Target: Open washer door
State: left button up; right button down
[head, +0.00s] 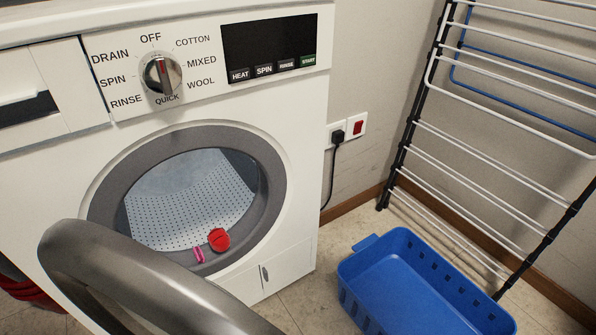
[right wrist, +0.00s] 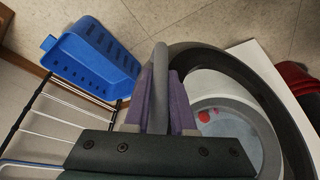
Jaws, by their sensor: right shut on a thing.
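The white washer (head: 225,110) fills the left of the head view, with its round opening uncovered. The grey round door (head: 130,270) is swung well out from the front, at the lower left, cut off by the picture edge. In the right wrist view, my right gripper (right wrist: 163,80) has its purple fingers closed on the rim of the door (right wrist: 265,80). The drum opening (right wrist: 235,135) shows beyond it. A red item (head: 219,239) and a small pink item (head: 199,255) lie at the drum's lower lip. My left gripper is in neither view.
A blue basket (head: 425,290) stands on the floor right of the washer. A drying rack (head: 455,170) leans near the right wall. A black plug (head: 338,136) is in the wall socket. Something red (head: 30,290) lies at the washer's left.

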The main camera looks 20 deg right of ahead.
jog(key=shift+s+a+f, duration=0.1)
jog(key=shift+s+a, duration=0.3)
jog(key=c, duration=0.8)
grip_release()
jog(key=shift+o, duration=0.2)
jog(key=shift+w, duration=0.1)
jog(key=p+v, duration=0.5)
jog(key=v, duration=0.5)
jog(key=shift+p, duration=0.3)
